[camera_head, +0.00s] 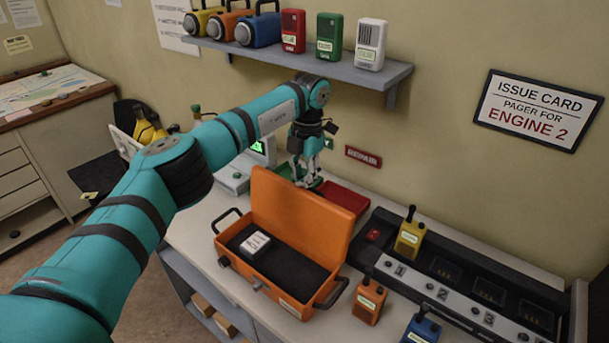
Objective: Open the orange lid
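The orange case (245,272) stands on the counter with its orange lid (300,215) raised, standing up at the back and tilted slightly backward. Inside is a dark lining with a small white labelled block (255,244) at the left. My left arm reaches over from the left. My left gripper (306,178) points down just behind the lid's top edge, near the wall. Its fingertips are small and partly hidden by the lid, so I cannot tell whether they touch it or how far apart they are. My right gripper is not in view.
A red tray (344,197) lies right of the lid. A charger rack (445,275) with a yellow radio (410,236) stands at the right. An orange radio (368,300) and a blue radio (422,328) stand in front. A shelf (350,76) with lanterns and pagers hangs above my gripper.

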